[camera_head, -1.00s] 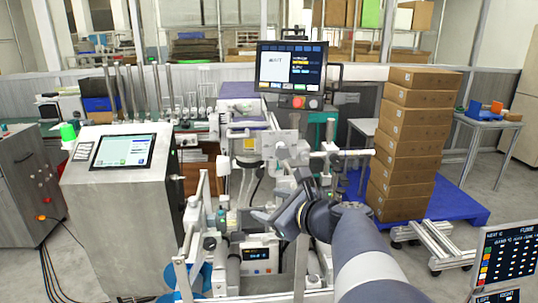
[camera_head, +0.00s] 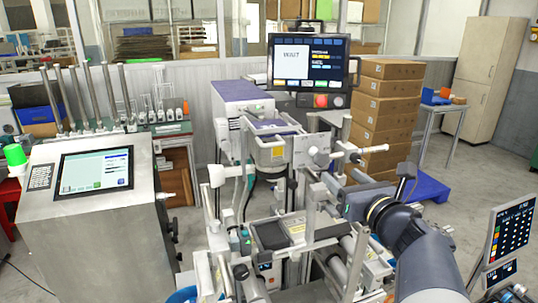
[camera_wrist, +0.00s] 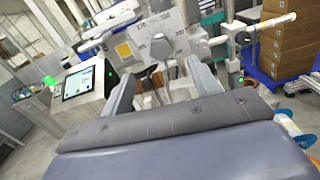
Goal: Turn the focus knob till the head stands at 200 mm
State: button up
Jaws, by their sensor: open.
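The machine with the head (camera_head: 280,150) stands in the middle of the head view, a yellow label on its front. A pale plate with small dark markings (camera_head: 313,149) is beside it; I cannot read a millimetre value. In the wrist view the machine front (camera_wrist: 158,42) lies ahead, beyond the fingertips, with white rods to its right. I cannot tell for sure which part is the focus knob. My gripper (camera_wrist: 163,92) is open, its two grey fingers apart with nothing clearly held between them. In the head view my arm reaches in from the right, its end close to the machine's rods.
A monitor (camera_head: 308,65) above the machine seems to read "WAIT". A touchscreen console (camera_head: 95,172) stands left. Stacked cartons (camera_head: 385,110) stand behind right on a blue pallet. Frames, rods and rollers crowd the space below the head. Another panel (camera_head: 508,238) is at lower right.

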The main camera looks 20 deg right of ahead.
aim_at(323, 160)
jog(key=w, duration=1)
jog(key=shift+w+a, duration=0.15)
jog(key=shift+w, duration=0.15)
jog(key=c, duration=1)
jog(key=shift+f, duration=0.1)
